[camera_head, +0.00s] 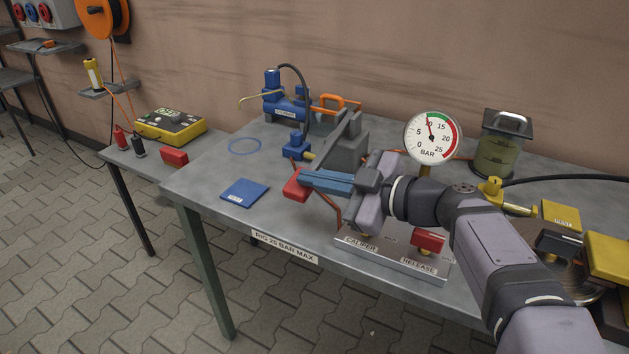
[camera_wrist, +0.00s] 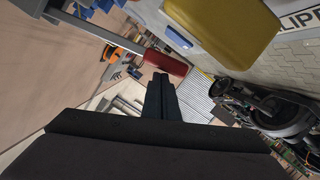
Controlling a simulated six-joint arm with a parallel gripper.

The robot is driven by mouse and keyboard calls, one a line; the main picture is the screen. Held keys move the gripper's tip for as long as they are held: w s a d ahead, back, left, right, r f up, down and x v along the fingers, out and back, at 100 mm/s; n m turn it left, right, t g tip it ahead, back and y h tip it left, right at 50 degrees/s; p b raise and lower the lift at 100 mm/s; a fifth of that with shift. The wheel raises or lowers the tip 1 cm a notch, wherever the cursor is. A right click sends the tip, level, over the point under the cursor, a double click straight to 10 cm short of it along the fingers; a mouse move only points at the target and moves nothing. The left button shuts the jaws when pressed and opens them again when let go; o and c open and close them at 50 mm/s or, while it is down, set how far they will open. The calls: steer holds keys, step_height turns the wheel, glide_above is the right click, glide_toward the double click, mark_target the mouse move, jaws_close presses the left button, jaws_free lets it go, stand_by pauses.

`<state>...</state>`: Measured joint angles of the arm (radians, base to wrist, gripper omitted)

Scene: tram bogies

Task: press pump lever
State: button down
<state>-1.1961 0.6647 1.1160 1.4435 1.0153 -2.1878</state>
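The pump lever shows in the head view as a grey bar (camera_head: 346,132) on the bench, with a red grip (camera_head: 295,185) at its near end. My gripper (camera_head: 305,180) reaches left over the bench, its fingertips at the red grip. In the wrist view the red grip (camera_wrist: 165,62) lies just past the fingertips (camera_wrist: 158,78), at the end of a pale bar (camera_wrist: 100,34). The fingers lie together with no gap and nothing between them. I cannot tell whether the tips touch the grip. My gripper hides part of the lever and its base in the head view.
A round pressure gauge (camera_head: 431,138) stands behind my wrist, its needle near 10. A red release handle (camera_head: 428,240) sits on the front plate (camera_head: 385,256). A blue pad (camera_head: 244,192) lies left of the grip. A fluid reservoir (camera_head: 497,155) stands at back right.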

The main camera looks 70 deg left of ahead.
steer(key=w+d+r+b, duration=0.1)
steer(key=w+d+r, duration=0.4)
steer(key=d, duration=0.3)
steer(key=shift+w+r, duration=0.35)
steer(key=shift+w, duration=0.05)
stand_by(0.5)
